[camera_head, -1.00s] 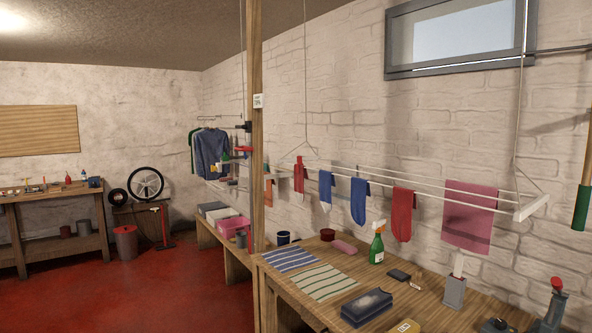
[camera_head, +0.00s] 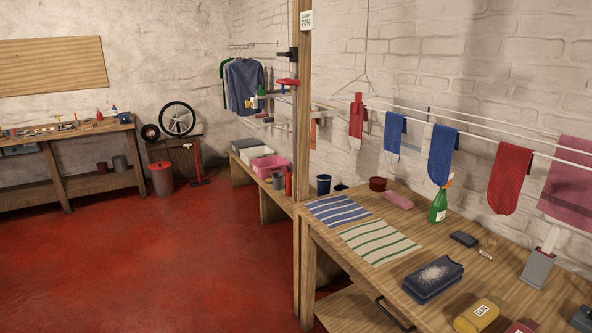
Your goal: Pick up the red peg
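No red peg can be made out with certainty. A small red piece (camera_head: 358,97) shows at the top of a red sock on the drying rack, too small to tell whether it is a peg. A red object (camera_head: 288,81) sticks out to the left at the wooden post, below a black one (camera_head: 290,55); its kind is unclear. My gripper is not in view.
Red floor (camera_head: 170,265) is clear at left.

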